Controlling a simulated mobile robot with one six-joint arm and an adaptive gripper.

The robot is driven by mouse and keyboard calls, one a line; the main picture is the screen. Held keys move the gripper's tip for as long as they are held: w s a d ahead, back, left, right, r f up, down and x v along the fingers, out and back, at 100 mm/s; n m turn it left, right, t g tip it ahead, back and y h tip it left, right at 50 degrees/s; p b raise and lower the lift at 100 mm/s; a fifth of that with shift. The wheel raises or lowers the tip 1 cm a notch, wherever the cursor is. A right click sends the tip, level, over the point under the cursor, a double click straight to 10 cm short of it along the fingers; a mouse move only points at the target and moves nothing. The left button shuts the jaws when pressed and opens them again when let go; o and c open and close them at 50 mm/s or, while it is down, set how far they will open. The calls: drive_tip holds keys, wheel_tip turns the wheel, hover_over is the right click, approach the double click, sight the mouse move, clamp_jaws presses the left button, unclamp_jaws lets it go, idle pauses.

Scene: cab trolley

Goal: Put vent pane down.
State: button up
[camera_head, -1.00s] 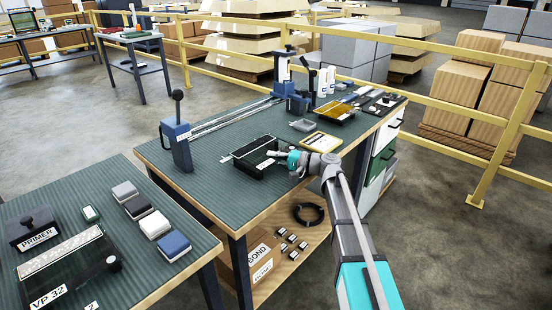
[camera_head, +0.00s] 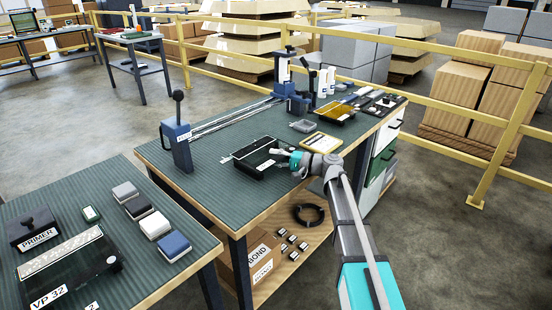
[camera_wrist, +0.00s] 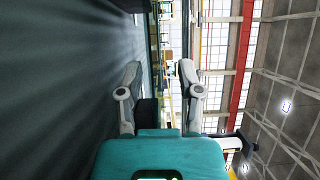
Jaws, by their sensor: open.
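My gripper (camera_head: 278,152) is at the right side of a black tray (camera_head: 256,174) on the middle table, well apart from the pane. In the wrist view my gripper (camera_wrist: 159,72) has its fingers spread with nothing held between them. The pane cannot be made out in the wrist view.
A black PRIMER block (camera_head: 34,230) and several small pads lie near the pane. The middle table (camera_head: 215,190) carries a blue lever tool (camera_head: 178,140), a yellow-edged board (camera_head: 322,143) and an amber tray (camera_head: 334,112). A yellow railing (camera_head: 420,95) runs behind.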

drive_tip(key=v, duration=1.1)
drive_tip(key=shift+d, duration=0.2)
